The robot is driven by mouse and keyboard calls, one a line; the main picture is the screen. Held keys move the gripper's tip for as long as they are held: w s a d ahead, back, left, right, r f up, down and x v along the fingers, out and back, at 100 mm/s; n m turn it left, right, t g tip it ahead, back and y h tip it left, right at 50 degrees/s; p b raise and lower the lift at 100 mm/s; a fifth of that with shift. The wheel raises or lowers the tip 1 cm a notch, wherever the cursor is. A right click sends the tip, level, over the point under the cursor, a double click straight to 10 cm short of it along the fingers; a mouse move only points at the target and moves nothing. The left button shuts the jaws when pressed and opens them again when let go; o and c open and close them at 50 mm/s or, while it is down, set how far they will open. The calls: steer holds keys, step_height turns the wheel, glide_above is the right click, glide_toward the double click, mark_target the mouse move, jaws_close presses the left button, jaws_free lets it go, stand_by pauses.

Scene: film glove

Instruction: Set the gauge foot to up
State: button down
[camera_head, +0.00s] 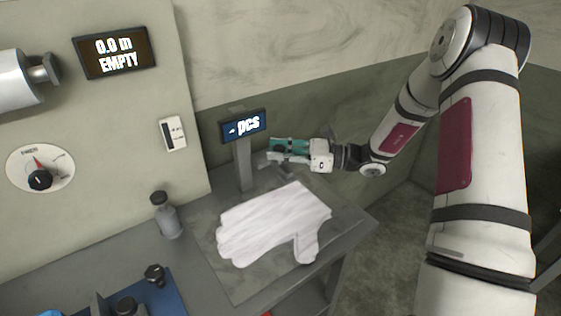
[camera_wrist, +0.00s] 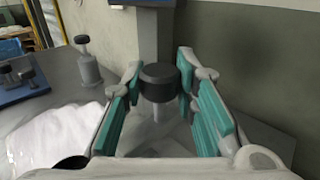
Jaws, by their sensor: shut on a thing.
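The gauge stands on the grey table as a post (camera_head: 243,170) with a small display (camera_head: 244,125) reading "- pcs". In the wrist view, a black round knob (camera_wrist: 158,84) on a short grey stem, apparently the gauge foot, sits in front of the post. My gripper (camera_wrist: 157,80) has its teal-padded fingers on both sides of this knob, shut on it. In the head view my gripper (camera_head: 272,152) reaches in from the right beside the post, and its fingers hide the knob. I cannot tell whether the foot is up or down.
A white glove (camera_head: 275,222) lies flat on the table in front of the gauge. A grey bottle (camera_head: 166,218) stands to the left, and a blue mat (camera_head: 170,300) with black knobs lies at front left. The wall carries a dial (camera_head: 40,168) and an "EMPTY" display (camera_head: 115,52).

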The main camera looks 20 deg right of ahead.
step_height(320, 180, up, 4)
steer(key=shift+f+p, duration=0.15)
steer(key=shift+p, duration=0.35)
steer(key=c, duration=1.2)
jaws_free()
steer(key=shift+f, duration=0.1)
steer(key=shift+c, duration=0.2)
steer(key=v, duration=1.2)
